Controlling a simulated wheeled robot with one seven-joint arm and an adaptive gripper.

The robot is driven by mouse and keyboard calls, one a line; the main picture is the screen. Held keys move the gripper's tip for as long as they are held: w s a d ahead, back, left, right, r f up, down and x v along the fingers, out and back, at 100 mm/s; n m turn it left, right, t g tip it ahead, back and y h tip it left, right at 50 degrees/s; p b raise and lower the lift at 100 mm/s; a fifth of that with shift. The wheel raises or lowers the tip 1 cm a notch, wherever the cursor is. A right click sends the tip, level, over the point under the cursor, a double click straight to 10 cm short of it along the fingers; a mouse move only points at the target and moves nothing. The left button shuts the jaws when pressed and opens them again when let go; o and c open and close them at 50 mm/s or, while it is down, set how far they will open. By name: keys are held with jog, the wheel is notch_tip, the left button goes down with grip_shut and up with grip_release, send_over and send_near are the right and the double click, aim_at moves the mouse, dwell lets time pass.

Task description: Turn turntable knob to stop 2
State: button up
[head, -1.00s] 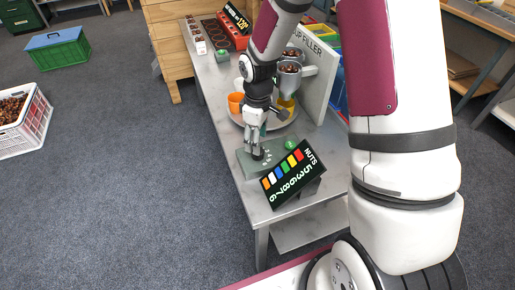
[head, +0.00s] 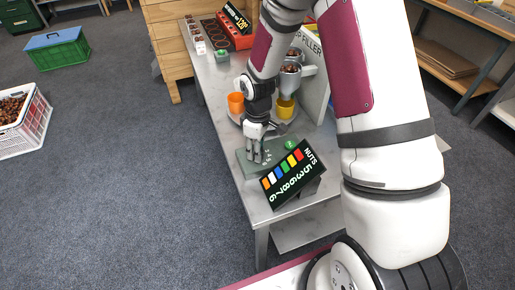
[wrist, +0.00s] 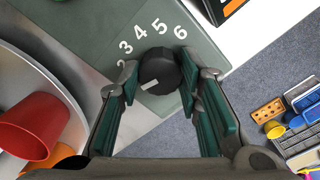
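The black round knob (wrist: 158,70) shows in the wrist view on a grey-green plate (wrist: 82,22) printed with numbers 2 to 6 in an arc. A short white mark lies on the knob's lower part, pointing toward the lower left. Any number below 2 is hidden.
A slanted NUTS sign (head: 289,173) stands just in front of the plate. Behind it are the round turntable tray (head: 236,117), an orange cup (head: 236,102), a yellow cup (head: 285,108) and the cup filler (head: 314,70). The bench's left edge is close.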

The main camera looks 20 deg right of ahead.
jog(key=shift+m, duration=2.9)
jog(key=o, duration=1.2)
notch_tip(320, 180, up, 12)
jog(key=shift+r, duration=0.1)
